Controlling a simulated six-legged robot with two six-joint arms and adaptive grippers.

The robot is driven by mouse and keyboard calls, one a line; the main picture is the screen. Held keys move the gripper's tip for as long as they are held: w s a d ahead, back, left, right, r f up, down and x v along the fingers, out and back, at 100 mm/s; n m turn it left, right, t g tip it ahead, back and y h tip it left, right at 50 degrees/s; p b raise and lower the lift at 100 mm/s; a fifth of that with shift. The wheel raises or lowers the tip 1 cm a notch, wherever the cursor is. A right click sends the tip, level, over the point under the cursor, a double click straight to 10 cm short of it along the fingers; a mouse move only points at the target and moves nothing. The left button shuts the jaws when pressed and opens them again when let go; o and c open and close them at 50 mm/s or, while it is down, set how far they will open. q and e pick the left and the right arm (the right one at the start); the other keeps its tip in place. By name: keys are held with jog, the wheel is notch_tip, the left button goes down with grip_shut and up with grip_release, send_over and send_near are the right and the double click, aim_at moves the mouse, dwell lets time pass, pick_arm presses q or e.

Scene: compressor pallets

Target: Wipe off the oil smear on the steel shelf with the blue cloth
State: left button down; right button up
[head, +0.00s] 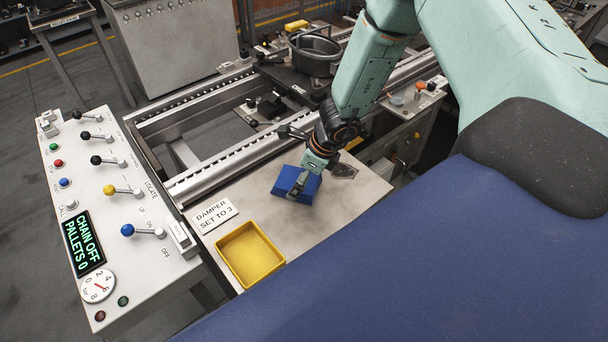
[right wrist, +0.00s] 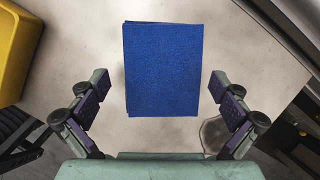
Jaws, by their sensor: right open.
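The blue cloth (head: 290,181) lies folded on the steel shelf (head: 349,203), and it fills the middle of the right wrist view (right wrist: 163,70). A dark oil smear (head: 344,171) is on the shelf just to the right of the cloth; part of it shows at the lower right in the right wrist view (right wrist: 213,134). My right gripper (head: 307,180) is over the cloth. In the right wrist view its two fingers (right wrist: 164,104) stand wide apart on either side of the cloth, with nothing between the pads that I can see held. My left gripper is not in view.
A yellow tray (head: 222,240) and a sign reading "DAMPER SET TO 3" (head: 214,215) are on the shelf left of the cloth. A control panel (head: 146,240) with levers stands at the left. Conveyor rails (head: 215,180) run behind the shelf. The shelf's right part is bare.

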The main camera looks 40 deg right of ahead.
jog(key=shift+w+a, duration=0.15)
jog(key=shift+a, duration=0.1)
jog(key=shift+d+f, duration=0.2)
jog(key=shift+d, duration=0.25)
jog(key=c, duration=0.3)
jog(key=shift+a+r, duration=0.2)
jog(key=shift+a, duration=0.15)
jog(key=c, duration=0.6)
jog(key=o, duration=0.5)
jog(key=shift+d+f, duration=0.15)
jog(key=shift+d, duration=0.1)
jog(key=c, duration=0.3)
jog(key=shift+c, duration=0.7)
jog(key=shift+a, duration=0.15)
